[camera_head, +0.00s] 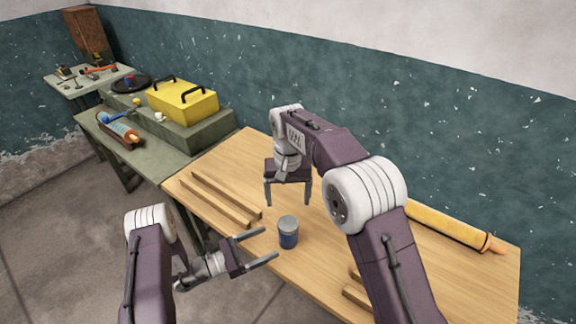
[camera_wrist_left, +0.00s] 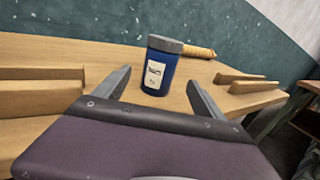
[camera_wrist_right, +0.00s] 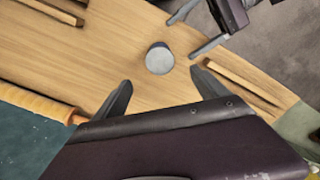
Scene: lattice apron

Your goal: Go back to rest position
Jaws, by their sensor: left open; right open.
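My left gripper (camera_head: 262,249) is open and empty off the table's front edge, its fingers pointing toward a blue can with a grey lid (camera_head: 288,233). The can stands upright on the wooden table (camera_head: 240,160). In the left wrist view the can (camera_wrist_left: 158,70) shows ahead, beyond the fingertips (camera_wrist_left: 158,82). My right gripper (camera_head: 288,197) is open and empty above the table, behind the can, fingers pointing down. In the right wrist view the can's lid (camera_wrist_right: 159,58) lies beyond the open fingers (camera_wrist_right: 160,78), apart from them. Neither gripper touches anything.
Wooden strips (camera_head: 222,200) lie at the table's left, and more (camera_head: 357,290) at the front right. A yellow roll (camera_head: 445,226) lies along the wall side. A green bench (camera_head: 150,155) with a yellow toolbox (camera_head: 183,101) stands at the back left.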

